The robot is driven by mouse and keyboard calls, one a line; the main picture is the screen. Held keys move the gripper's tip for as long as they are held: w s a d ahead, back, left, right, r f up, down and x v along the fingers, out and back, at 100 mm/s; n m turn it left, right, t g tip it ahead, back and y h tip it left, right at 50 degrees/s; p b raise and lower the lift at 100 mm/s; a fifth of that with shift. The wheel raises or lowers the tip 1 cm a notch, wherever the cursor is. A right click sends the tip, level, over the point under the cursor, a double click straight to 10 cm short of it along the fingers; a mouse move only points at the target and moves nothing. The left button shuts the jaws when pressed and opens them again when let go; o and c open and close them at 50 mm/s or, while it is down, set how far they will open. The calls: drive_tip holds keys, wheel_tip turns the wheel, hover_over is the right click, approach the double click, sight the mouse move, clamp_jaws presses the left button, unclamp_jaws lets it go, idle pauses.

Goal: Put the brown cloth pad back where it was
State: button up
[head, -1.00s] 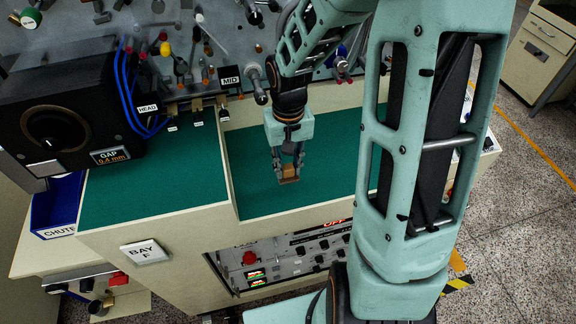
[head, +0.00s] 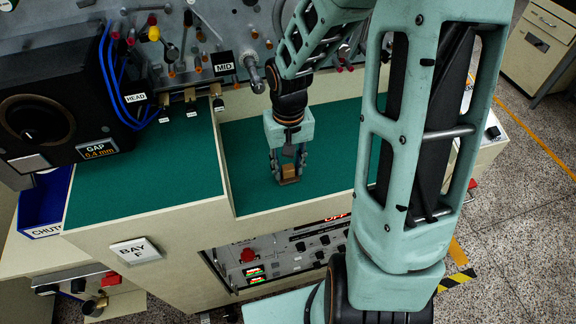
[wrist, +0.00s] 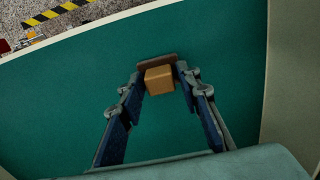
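The brown cloth pad (head: 289,180) shows as a dark brown flat strip with a tan block on it. It is between the fingertips of my gripper (head: 288,165), over the green surface (head: 335,120) right of the low divider. In the wrist view the pad (wrist: 157,60) and its tan block sit at the ends of the two fingers of my gripper (wrist: 159,75), which look closed on its sides. I cannot tell how large any gap is between the pad and the green surface.
The left green section (head: 150,190) is bare. A black gauge box (head: 50,125) marked GAP and a blue chute bin (head: 45,205) stand at the left. A back panel carries knobs, pegs and the MID sign (head: 223,63). The bench's front edge is close to my gripper.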

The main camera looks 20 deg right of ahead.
sight(288, 167)
drive_tip(key=shift+o, duration=0.5)
drive_tip(key=shift+r, duration=0.25)
wheel_tip(288, 167, up, 12)
drive_tip(key=shift+f, duration=0.15)
